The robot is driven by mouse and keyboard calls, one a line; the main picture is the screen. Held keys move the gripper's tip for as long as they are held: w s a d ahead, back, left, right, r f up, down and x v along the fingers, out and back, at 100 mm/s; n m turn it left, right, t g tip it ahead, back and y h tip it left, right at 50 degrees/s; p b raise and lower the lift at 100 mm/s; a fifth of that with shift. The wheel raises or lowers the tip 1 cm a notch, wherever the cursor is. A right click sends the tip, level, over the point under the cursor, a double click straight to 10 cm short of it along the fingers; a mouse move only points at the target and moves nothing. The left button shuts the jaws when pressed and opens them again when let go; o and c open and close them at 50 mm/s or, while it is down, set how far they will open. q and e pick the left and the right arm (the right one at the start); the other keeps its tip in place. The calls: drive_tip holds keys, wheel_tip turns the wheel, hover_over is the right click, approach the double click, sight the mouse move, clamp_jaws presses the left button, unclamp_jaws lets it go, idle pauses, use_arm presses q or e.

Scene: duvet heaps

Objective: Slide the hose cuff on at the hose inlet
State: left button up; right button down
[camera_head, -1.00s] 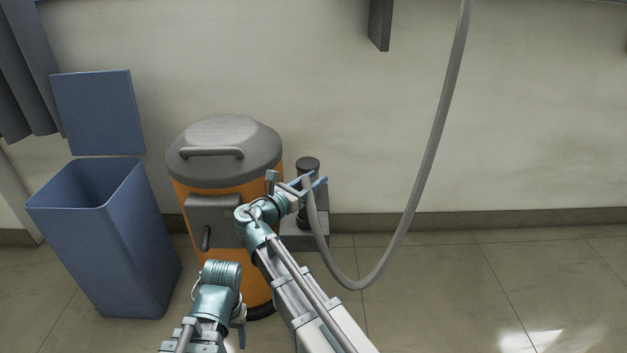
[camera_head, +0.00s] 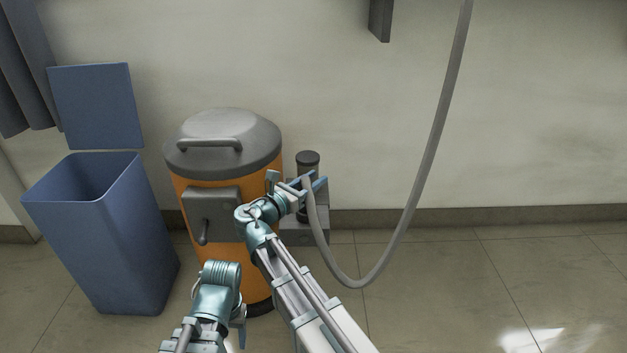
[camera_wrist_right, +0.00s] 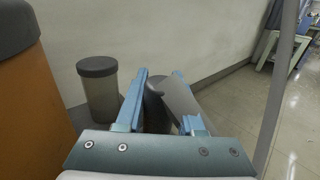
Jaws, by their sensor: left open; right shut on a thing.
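The orange vacuum-like drum (camera_head: 262,200) with a grey lid stands by the wall. The grey hose (camera_head: 408,215) hangs from above in a loop, and its end reaches my right gripper (camera_head: 308,184). My right gripper is shut on the hose cuff (camera_wrist_right: 180,98), beside the drum; the cuff looks tilted between the blue fingers in the right wrist view. A dark rounded part (camera_wrist_right: 154,100) shows beside the cuff there; I cannot tell if it is the hose inlet or if they touch. My left gripper (camera_head: 240,326) is open and low in front of the drum, partly hidden.
A capped grey cylinder (camera_wrist_right: 98,88) stands right of the drum, on a grey block (camera_head: 318,236); its dark cap (camera_head: 308,158) shows in the head view. A blue bin (camera_head: 110,245) stands at left. The floor at right is clear.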

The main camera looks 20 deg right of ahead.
use_arm(q)
drive_tip(key=shift+f+b, duration=0.45)
drive_tip(key=shift+f, duration=0.1)
use_arm(e)
drive_tip(key=shift+f, duration=0.6)
drive_tip(key=shift+c, duration=2.2)
unclamp_jaws()
